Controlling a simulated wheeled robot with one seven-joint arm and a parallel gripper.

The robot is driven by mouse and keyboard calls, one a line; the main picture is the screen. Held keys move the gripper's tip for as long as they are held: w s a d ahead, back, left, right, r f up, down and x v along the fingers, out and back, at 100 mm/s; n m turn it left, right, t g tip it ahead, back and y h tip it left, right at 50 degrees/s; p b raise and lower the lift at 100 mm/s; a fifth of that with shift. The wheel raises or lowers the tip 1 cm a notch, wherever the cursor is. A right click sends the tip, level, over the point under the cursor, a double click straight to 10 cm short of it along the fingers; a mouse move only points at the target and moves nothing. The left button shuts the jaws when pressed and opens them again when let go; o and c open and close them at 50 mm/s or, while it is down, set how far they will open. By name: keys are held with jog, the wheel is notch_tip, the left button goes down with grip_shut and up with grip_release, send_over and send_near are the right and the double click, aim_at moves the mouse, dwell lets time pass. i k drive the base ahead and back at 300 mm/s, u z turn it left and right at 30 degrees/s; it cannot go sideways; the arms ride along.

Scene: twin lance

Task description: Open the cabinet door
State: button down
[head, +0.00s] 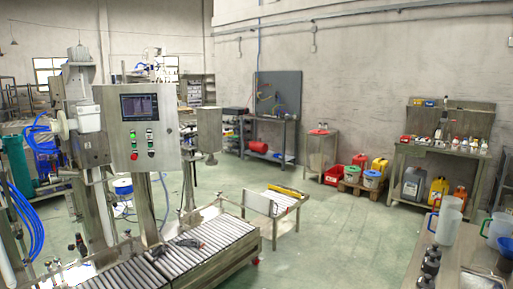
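I cannot tell for sure which thing is the cabinet. A grey metal control box (115,130) stands on posts at the left, with a dark screen, several small buttons and a red knob on its front. Its front looks closed. A small steel cabinet-like unit (321,153) stands against the back wall, with red items on top; no open door shows on it. My gripper does not show in the head view.
A roller conveyor (215,237) fills the lower left, with a dark tool (181,244) on it. A low table (279,200) stands beyond. A workbench (433,158) and coloured jugs line the right wall. A table (427,252) holds clear pitchers. The green floor (335,230) between is free.

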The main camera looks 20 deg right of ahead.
aim_at(166, 149)
jog(key=z, duration=0.45)
jog(key=i, duration=3.5)
jog(key=u, duration=2.6)
